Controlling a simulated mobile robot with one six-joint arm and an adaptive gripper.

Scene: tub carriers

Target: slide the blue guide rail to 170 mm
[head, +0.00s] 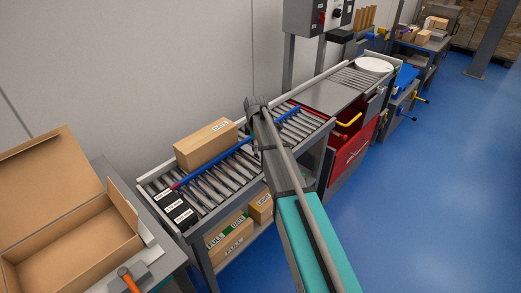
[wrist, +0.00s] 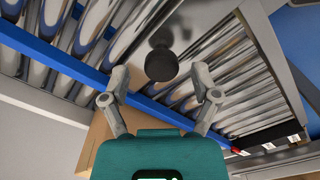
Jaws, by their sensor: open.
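The blue guide rail (head: 215,163) lies lengthwise above the roller conveyor, with a red tip at its near-left end. It crosses the wrist view diagonally (wrist: 60,60). A round black knob (wrist: 161,65) shows beyond and between my fingertips; its link to the rail cannot be made out. My gripper (wrist: 160,80) is open and empty, its fingers apart on either side of the knob's line. In the head view my gripper (head: 257,103) is over the conveyor, mostly hidden by my arm. Black labels with mm markings (head: 176,208) sit at the conveyor's near-left end; their figures are too small to read surely.
A cardboard box (head: 205,145) stands on the rollers (head: 203,178) behind the rail. More boxes (head: 230,237) lie on the shelf below. An open carton (head: 70,240) is at the left. A red tub (head: 350,150) is right of the conveyor; blue floor (head: 430,200) is clear.

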